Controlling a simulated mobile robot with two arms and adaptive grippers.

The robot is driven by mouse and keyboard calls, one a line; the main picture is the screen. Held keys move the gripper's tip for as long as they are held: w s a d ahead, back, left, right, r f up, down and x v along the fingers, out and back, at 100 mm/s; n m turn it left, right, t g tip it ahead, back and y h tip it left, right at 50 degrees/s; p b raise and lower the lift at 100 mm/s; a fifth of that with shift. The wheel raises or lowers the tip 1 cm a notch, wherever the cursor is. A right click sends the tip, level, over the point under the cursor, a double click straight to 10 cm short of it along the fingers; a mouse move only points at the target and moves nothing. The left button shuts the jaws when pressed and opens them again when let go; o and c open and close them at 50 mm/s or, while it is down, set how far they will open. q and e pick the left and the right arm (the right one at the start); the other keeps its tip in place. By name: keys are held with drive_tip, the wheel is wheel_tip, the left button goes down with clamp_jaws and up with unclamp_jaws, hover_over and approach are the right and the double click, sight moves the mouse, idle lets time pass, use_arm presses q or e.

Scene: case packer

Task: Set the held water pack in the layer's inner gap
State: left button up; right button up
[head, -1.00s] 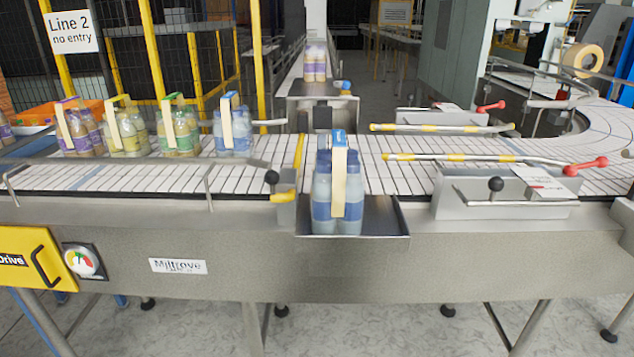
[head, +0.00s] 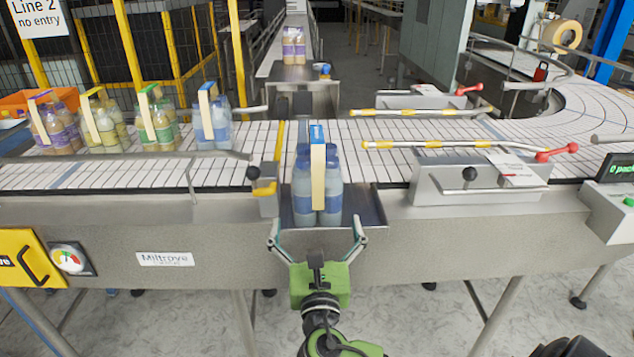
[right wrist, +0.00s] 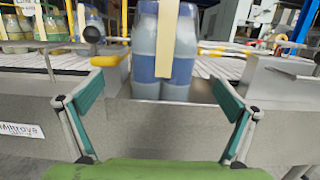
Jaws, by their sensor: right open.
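A water pack (head: 303,205) of clear bottles with blue labels and a pale upright strip with a blue top stands upright on a metal side plate (head: 365,208) at the conveyor's near edge. In the right wrist view the pack (right wrist: 146,70) is straight ahead. My right gripper (head: 317,236) is open and empty, just in front of the pack on the near side; its fingers (right wrist: 160,100) are spread wider than the pack and apart from it. The pack is not held. No layer or inner gap shows. My left gripper is not in view.
Several bottle packs, including another blue one (head: 212,125), stand on the conveyor (head: 230,170) at left. A yellow-banded guide rail (head: 430,146) and a metal bracket with black knob (head: 480,187) lie to the right. A purple-labelled pack (head: 294,47) stands on the far lane.

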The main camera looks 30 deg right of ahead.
sight(316, 204)
drive_tip(key=p+x, duration=0.1)
drive_tip(key=x, duration=0.5)
drive_tip(key=shift+w+d, duration=0.15)
drive_tip(key=shift+w+d+r+p, duration=0.2)
drive_tip(key=shift+w+p, duration=0.05)
drive_tip(key=shift+p, duration=0.3)
drive_tip(key=p+x, duration=0.2)
drive_tip(key=x, duration=0.1)
drive_tip(key=shift+d+r, duration=0.1)
drive_tip(key=shift+d, duration=0.15)
drive_tip(key=shift+w+d, duration=0.3)
drive_tip(key=shift+w, duration=0.2)
drive_tip(key=c, duration=2.2)
drive_tip(key=shift+r, duration=0.15)
